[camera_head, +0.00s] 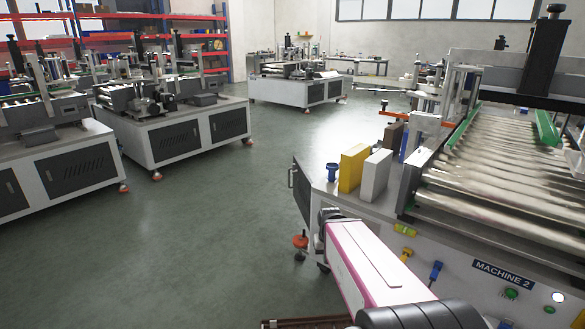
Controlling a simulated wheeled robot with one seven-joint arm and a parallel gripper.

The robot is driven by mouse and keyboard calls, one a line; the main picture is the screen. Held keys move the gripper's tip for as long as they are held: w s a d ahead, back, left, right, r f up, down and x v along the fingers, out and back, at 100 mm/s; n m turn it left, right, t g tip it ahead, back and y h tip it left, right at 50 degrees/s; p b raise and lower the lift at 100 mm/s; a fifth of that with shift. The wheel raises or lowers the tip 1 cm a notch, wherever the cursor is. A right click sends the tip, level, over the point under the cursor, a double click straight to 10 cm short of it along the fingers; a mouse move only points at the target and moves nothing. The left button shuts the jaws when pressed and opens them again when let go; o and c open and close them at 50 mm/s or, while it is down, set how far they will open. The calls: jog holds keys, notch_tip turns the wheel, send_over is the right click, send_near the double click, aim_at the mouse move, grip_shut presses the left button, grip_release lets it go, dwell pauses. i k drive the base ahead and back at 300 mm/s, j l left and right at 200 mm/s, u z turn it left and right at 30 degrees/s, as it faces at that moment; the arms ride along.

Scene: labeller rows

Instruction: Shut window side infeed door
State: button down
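MACHINE 2 (455,262) is a white-sided labeller on the right, its side facing me. At its left end a dark door panel (302,190) in a pale frame shows at a steep angle, with a handle (290,178) on its outer edge. I cannot tell for certain whether this panel stands ajar or which door it is. My pink and white arm (365,262) crosses in front of the machine's lower left side and hides part of it. My gripper cannot be made out in this view.
A blue spool (332,172), a yellow box (352,168) and a white box (375,175) stand on the machine's top near its left corner. An orange foot (300,241) is below. Open green floor (210,230) lies left, with other labellers (175,135) beyond.

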aim_at(302, 188)
jog(key=i+j, duration=0.35)
jog(key=i+j+z, duration=0.1)
jog(key=i+j, duration=0.65)
jog(key=j, duration=0.2)
jog(key=i+j+z, duration=0.1)
jog(key=i+j, duration=0.6)
jog(key=j, duration=0.2)
jog(key=i+j+z, duration=0.1)
jog(key=i+j, duration=0.25)
jog(key=j, duration=0.15)
jog(key=i+j+z, duration=0.1)
jog(key=i+j, duration=0.2)
jog(key=j, duration=0.2)
jog(key=i+j, duration=0.3)
jog(key=j, duration=0.2)
